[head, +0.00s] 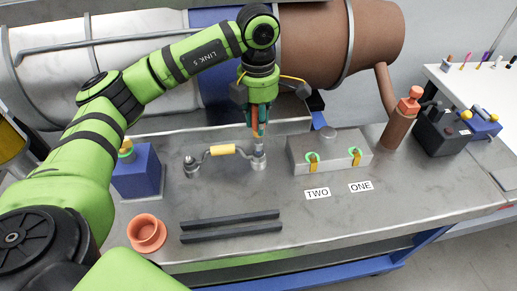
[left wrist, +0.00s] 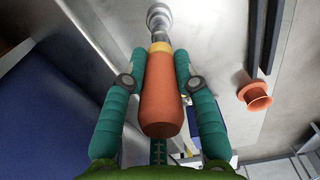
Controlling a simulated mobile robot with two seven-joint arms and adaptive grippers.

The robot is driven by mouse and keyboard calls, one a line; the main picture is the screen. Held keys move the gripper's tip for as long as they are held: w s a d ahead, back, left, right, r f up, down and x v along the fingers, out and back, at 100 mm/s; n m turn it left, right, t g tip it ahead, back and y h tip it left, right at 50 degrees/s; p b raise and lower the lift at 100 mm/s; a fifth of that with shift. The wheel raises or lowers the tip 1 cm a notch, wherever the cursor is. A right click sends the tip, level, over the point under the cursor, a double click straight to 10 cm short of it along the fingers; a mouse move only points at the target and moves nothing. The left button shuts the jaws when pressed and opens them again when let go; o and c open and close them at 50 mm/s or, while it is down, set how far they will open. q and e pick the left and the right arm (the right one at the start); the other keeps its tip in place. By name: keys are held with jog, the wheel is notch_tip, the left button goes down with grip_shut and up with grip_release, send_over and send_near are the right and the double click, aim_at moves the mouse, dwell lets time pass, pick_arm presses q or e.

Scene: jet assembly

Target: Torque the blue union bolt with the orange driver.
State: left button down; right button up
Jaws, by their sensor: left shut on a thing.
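My left gripper (head: 261,122) points down over the workbench. Its teal fingers, also in the left wrist view (left wrist: 160,58), are shut around the orange driver (left wrist: 161,98). The driver has a yellow collar and a metal shaft. In the head view the driver (head: 255,130) hangs upright with its tip at the right fitting (head: 259,163) of a small pipe with a yellow sleeve (head: 221,150). In the left wrist view the tip meets a round grey fitting (left wrist: 158,15); whether it is seated I cannot tell. No blue bolt head shows; it may be hidden under the tip. My right gripper is out of view.
A metal block (head: 330,152) with two green rings stands right of the pipe. A blue box (head: 137,172) stands left. An orange flanged cup (head: 147,232) and two dark bars (head: 230,226) lie in front. The large engine body (head: 325,45) is behind.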

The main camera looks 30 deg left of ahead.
pick_arm(q)
jog(key=n, duration=0.6)
jog(key=shift+r, duration=0.1)
jog(key=n+p, duration=0.1)
jog(key=n, duration=0.5)
jog(key=shift+n, duration=0.4)
jog(key=shift+f+b, duration=0.55)
jog(key=shift+f, duration=0.25)
